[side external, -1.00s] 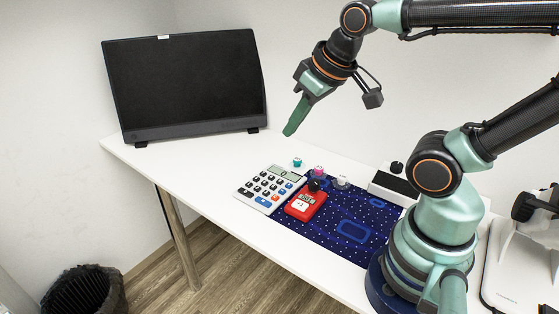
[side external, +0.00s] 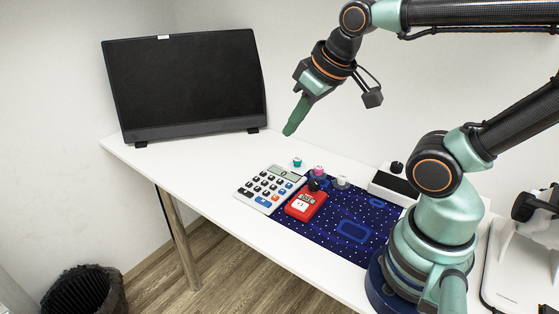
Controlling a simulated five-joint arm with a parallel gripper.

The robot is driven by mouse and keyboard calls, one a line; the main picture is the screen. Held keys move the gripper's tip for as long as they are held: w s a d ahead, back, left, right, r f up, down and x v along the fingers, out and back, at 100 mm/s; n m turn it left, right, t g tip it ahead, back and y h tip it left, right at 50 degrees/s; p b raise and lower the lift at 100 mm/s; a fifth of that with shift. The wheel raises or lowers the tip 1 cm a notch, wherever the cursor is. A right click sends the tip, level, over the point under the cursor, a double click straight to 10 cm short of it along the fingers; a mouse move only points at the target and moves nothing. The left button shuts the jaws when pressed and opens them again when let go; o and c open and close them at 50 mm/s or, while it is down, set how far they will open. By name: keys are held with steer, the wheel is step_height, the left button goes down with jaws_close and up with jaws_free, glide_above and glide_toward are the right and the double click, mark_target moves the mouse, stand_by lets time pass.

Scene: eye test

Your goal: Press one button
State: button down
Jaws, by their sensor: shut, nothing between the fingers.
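My gripper (side external: 290,131) is shut and empty, its green fingers together and pointing down. It is in the air above the back part of the table, higher than the objects and apart from them. A white calculator (side external: 268,187) with dark, blue and orange buttons lies at the left edge of the dark blue mat. A red device (side external: 306,204) with a small display and a white face lies just right of it. Small knob-like pieces stand behind these: a teal one (side external: 297,162), a pink-topped one (side external: 319,171) and a grey one (side external: 342,182).
A dark monitor (side external: 187,84) stands at the back left of the white table (side external: 160,160). The dark blue starry mat (side external: 327,237) lies between the calculator and my base. A white box with a dark top (side external: 393,184) stands behind the mat. A black bin (side external: 84,291) is on the floor.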

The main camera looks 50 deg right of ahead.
steer(key=w+n, duration=0.1)
steer(key=n+g, duration=0.6)
steer(key=n, duration=1)
glide_above(248, 184)
step_height(248, 184, down, 8)
steer(key=shift+w+f+n, duration=0.15)
steer(key=shift+f+n, duration=0.1)
steer(key=shift+n, duration=0.15)
steer(key=shift+f, duration=0.1)
steer(key=f, duration=1.3)
steer(key=shift+s+f, duration=0.2)
steer(key=shift+f, duration=0.2)
